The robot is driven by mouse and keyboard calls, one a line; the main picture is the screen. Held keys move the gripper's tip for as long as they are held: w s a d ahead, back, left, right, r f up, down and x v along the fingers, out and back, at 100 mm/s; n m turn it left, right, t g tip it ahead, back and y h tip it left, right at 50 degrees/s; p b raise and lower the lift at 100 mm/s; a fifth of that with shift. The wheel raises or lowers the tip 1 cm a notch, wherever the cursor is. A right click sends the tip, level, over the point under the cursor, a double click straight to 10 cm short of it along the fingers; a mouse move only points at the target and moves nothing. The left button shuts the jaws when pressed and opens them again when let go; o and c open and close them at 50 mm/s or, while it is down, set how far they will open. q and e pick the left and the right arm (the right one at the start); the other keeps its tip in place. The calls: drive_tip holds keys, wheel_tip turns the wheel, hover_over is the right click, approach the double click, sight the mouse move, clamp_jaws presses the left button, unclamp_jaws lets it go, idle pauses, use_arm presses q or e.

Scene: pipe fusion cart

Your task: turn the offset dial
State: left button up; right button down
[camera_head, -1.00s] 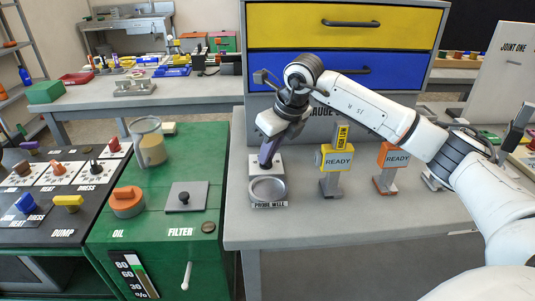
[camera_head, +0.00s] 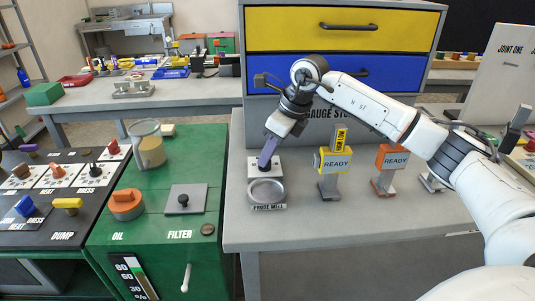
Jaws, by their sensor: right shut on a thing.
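My right gripper (camera_head: 271,145) reaches down from the right to the back of the grey probe well block (camera_head: 269,206). It is shut on a narrow purple piece (camera_head: 268,153) whose lower end meets the block's upper plate, behind the round well. The fingertips are too small to make out, and I cannot tell whether this piece is the offset dial. No label reading offset is legible. My left gripper does not show.
The green cart (camera_head: 160,215) at the left carries an orange oil knob (camera_head: 126,202), a filter plate (camera_head: 186,198) and a clear jar (camera_head: 149,144). The drawer cabinet (camera_head: 345,22) stands behind my right arm. The grey bench front (camera_head: 350,225) is clear.

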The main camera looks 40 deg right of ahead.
drive_tip(key=shift+w+r, duration=0.1)
drive_tip(key=c, duration=1.9)
unclamp_jaws()
drive_tip(key=shift+o, duration=0.2)
drive_tip(key=v, duration=1)
